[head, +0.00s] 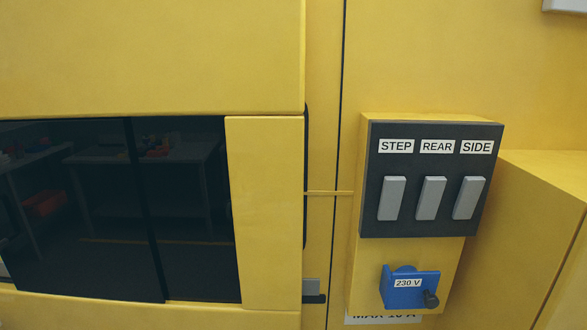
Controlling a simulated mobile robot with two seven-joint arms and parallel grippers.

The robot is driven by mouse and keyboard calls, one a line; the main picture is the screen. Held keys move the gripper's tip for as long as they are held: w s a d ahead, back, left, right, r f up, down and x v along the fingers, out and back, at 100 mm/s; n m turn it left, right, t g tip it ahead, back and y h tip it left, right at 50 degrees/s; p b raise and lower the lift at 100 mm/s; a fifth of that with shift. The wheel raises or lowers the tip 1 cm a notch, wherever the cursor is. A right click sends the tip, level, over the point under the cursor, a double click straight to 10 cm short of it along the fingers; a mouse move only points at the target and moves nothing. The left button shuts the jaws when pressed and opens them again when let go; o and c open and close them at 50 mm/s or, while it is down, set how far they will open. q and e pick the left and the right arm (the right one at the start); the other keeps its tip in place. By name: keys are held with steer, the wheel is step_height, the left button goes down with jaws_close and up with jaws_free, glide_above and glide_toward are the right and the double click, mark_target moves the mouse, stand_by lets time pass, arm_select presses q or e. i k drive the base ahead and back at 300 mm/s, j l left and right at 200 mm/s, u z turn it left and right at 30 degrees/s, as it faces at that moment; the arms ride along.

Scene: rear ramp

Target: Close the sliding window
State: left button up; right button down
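The sliding window (110,210) is set in a yellow wall at the left of the head view. It shows two dark panes, a left pane (80,215) and a right pane (190,210). A slightly slanted dark vertical edge (143,200) divides them. Tables and red items show dimly in the glass; I cannot tell whether they are reflections or lie behind it. I cannot tell how far the window is open, and no handle is clear. The window's left part is cut off by the frame. Neither of my grippers is in view.
A dark switch panel (415,222) labelled STEP, REAR and SIDE sits on a yellow box to the right. A blue 230 V socket (409,288) juts out below it. A yellow ledge (545,185) stands at far right. Nothing blocks the window's visible front.

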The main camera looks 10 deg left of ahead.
mark_target(72, 223)
steer(key=i+j+u, duration=0.1)
steer(key=u, duration=1.55)
steer(key=i+j, duration=0.05)
